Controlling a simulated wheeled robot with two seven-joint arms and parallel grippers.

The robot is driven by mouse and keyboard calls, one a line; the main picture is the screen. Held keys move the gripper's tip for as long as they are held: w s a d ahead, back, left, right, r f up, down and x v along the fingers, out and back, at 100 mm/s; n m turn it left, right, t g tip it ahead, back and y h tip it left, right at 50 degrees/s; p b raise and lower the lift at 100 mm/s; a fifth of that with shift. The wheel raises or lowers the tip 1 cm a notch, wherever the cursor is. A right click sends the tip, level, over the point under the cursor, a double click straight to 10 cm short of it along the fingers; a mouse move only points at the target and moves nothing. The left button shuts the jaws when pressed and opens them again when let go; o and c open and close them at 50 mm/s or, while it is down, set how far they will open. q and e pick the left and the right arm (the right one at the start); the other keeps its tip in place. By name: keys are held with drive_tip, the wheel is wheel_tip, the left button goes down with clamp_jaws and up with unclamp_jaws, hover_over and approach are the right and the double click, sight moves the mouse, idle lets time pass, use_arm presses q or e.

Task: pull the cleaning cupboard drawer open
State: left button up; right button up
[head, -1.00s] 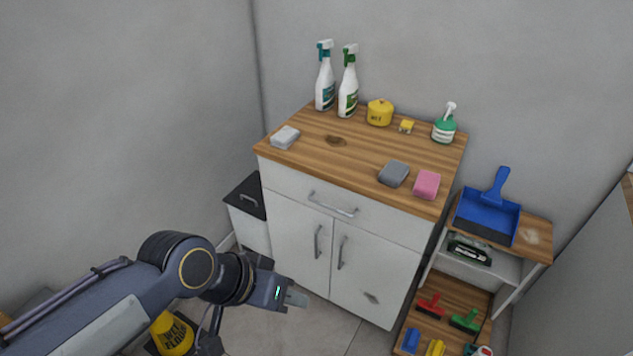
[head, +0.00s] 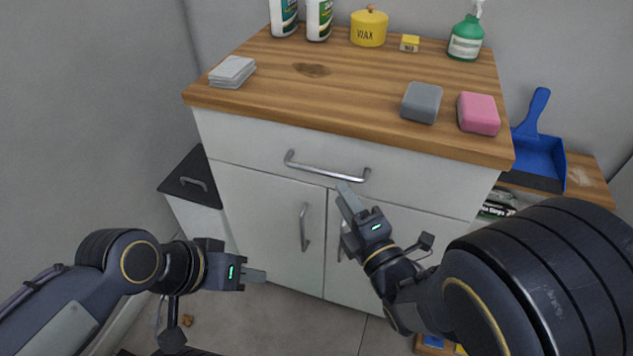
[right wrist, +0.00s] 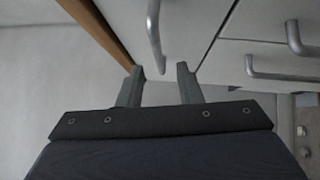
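The cupboard drawer (head: 245,143) is white and shut, directly under the wooden top. Its curved metal bar handle (head: 326,174) is also in the right wrist view (right wrist: 153,25). My right gripper (head: 347,194) is just in front of and below the handle's right part. In the right wrist view it is open and empty (right wrist: 160,72), with the handle ahead of the gap between its fingers, not clearly inside it. My left gripper (head: 254,276) is low on the left, in front of the cupboard doors and away from the handle. Its fingers show edge-on, so their opening is hidden.
Two door handles (head: 304,228) are below the drawer. The wooden top (head: 330,95) holds a grey sponge (head: 422,102), a pink sponge (head: 479,113), a cloth stack (head: 232,71), a wax tin (head: 369,28) and bottles. A small black-topped bin (head: 186,180) stands left.

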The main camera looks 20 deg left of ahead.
sight(323, 173)
drive_tip(key=shift+n+y, duration=0.3)
drive_tip(key=shift+y, duration=0.1)
drive_tip(key=x, duration=0.8)
drive_tip(key=shift+s+a+f, duration=0.1)
drive_tip(key=shift+s+a, duration=0.15)
clamp_jaws()
